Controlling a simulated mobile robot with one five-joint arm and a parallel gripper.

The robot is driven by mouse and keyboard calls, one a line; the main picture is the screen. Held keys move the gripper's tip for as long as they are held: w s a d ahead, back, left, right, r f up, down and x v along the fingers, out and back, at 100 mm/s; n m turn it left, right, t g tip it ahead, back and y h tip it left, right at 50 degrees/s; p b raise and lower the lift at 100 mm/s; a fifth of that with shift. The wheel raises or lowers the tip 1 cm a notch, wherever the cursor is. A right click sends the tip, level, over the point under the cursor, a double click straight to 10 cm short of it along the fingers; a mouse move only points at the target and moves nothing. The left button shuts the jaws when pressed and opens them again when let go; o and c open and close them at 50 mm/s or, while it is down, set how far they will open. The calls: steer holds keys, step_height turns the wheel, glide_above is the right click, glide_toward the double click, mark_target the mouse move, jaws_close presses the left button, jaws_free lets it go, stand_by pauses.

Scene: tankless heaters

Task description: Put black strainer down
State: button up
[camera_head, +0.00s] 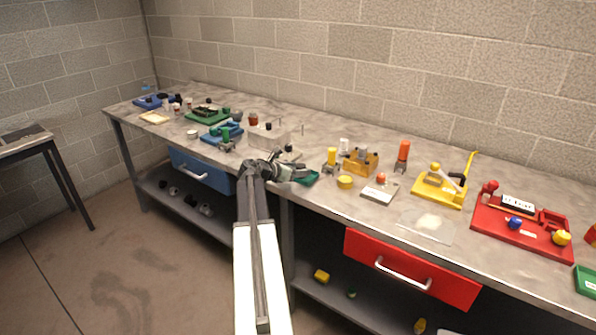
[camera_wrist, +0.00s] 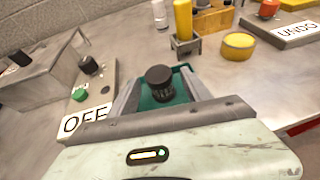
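In the wrist view a short black cylindrical piece, which looks like the black strainer (camera_wrist: 159,76), stands upright between my gripper's fingers. A green tray or holder (camera_wrist: 181,90) shows around and below it. The fingers of my gripper (camera_wrist: 162,80) are apart, and green shows on both sides of the black piece, so I see no finger touching it. In the head view my gripper (camera_head: 294,172) is low at the table's front edge beside the green piece (camera_head: 308,178). The strainer is not clear there.
A grey box labelled OFF (camera_wrist: 88,112) with knobs is close on the left. A yellow bottle in a metal stand (camera_wrist: 184,24) and a yellow round lid (camera_wrist: 238,46) are beyond to the right.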

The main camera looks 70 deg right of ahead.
steer(key=shift+r+p, duration=0.3)
steer(key=shift+p, duration=0.05)
steer(key=p+v, duration=0.4)
steer(key=v, duration=0.7)
steer(key=shift+w+a, duration=0.2)
steer(key=shift+a, duration=0.2)
steer(key=w+a+f+m+t+y, duration=0.2)
steer(key=w+a+f+m, duration=0.15)
steer(key=w+a, duration=0.55)
steer(key=w+a+f+m+t+y, duration=0.15)
steer(key=w+a+f, duration=0.3)
steer(key=a, duration=0.95)
steer(key=w+a+f+m+t+y, duration=0.2)
steer(key=w+a+f+m+y, duration=0.1)
steer(key=w+a, duration=0.65)
steer(key=a+f+m+y, duration=0.2)
steer(key=a+y, duration=0.1)
steer(key=a, duration=1.5)
steer(key=s+a+f+m+y, duration=0.1)
steer(key=a+m+y, duration=0.2)
steer(key=a, duration=1.5)
steer(key=shift+s+a+f+m, duration=0.2)
steer(key=shift+s+f+m, duration=0.1)
steer(key=shift+s+f, duration=0.05)
